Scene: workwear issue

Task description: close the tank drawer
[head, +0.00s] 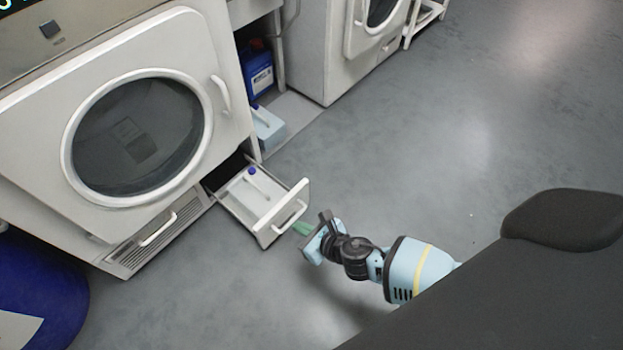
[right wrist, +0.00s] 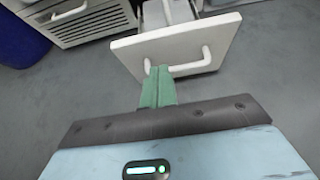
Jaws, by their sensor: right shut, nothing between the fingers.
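The tank drawer (head: 285,222) is pulled out from the bottom of the white dryer, low above the floor. It has a white front with a bar handle (head: 290,216), and a white tank with a blue cap (head: 252,171) sits inside. My right gripper (head: 302,229) is just in front of the drawer front. In the right wrist view the drawer front (right wrist: 218,39) lies ahead, and the shut green fingertips (right wrist: 157,72) reach the left end of the handle (right wrist: 190,68). I cannot tell whether they touch it. My left gripper is not in view.
The dryer's round door (head: 140,135) is shut. A vented panel (head: 150,243) is left of the drawer. A light blue container (head: 268,132) and a blue canister (head: 260,75) stand behind it. A blue bin (head: 40,290) is at lower left. The floor at right is clear.

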